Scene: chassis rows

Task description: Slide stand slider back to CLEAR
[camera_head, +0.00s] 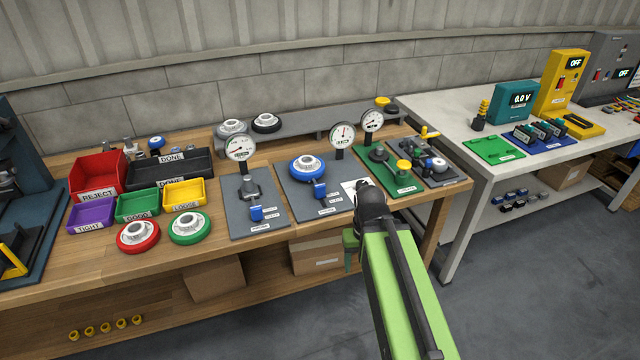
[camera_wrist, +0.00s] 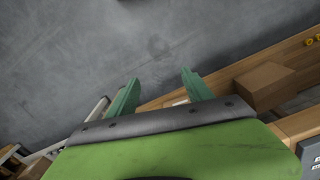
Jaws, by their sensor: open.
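Small labels beside the sliders are too small to read. My gripper (camera_head: 349,258) is in front of the bench edge, partly hidden by my arm. In the wrist view my gripper (camera_wrist: 158,88) is open and empty over the floor.
A green board (camera_head: 390,172) and a dark board (camera_head: 432,160) lie right of the stands. Coloured bins, including a red one (camera_head: 98,175), and red and green ring parts stand left. A white table (camera_head: 465,120) is at right. Cardboard boxes sit on the lower shelf.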

